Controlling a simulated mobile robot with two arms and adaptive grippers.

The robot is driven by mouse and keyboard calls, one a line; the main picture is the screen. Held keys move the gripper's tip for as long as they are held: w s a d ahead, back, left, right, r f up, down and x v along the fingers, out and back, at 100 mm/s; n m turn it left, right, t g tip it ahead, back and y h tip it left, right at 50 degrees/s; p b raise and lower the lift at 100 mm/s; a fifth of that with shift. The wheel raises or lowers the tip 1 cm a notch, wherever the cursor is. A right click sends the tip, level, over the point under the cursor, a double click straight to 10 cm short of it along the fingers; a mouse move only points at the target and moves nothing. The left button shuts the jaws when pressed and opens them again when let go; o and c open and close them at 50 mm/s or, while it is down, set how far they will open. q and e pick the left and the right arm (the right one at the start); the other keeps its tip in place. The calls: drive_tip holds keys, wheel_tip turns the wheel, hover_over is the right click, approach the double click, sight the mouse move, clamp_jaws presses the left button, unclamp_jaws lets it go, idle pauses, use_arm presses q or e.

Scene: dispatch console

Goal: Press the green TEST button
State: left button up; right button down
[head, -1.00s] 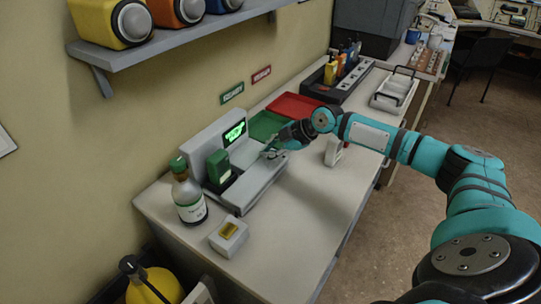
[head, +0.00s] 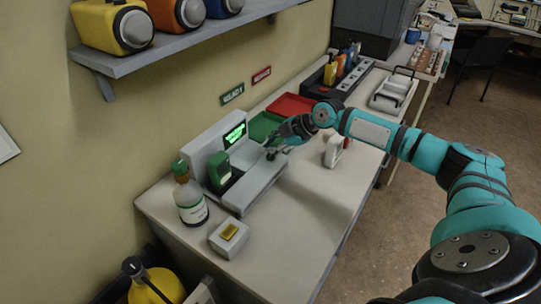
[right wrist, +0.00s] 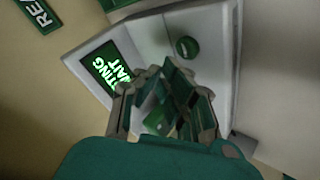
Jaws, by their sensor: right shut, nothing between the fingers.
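The green button (right wrist: 187,47) is a round cap on the light grey test station (right wrist: 225,60), seen just beyond my right fingertips in the right wrist view. My right gripper (right wrist: 160,68) is shut and empty, with a small gap in the picture between its tips and the button. In the head view my right gripper (head: 271,154) is over the right part of the test station (head: 245,188), and I cannot make out the button there. A green device (head: 219,168) stands upright in the station.
Green (head: 262,124) and red (head: 293,105) trays lie behind. A white and grey device (head: 334,150) stands to the right. The table's front right is clear.

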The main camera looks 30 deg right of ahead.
sight(270, 158)
drive_tip(key=shift+r+p, duration=1.25)
drive_tip(key=shift+r, duration=0.9)
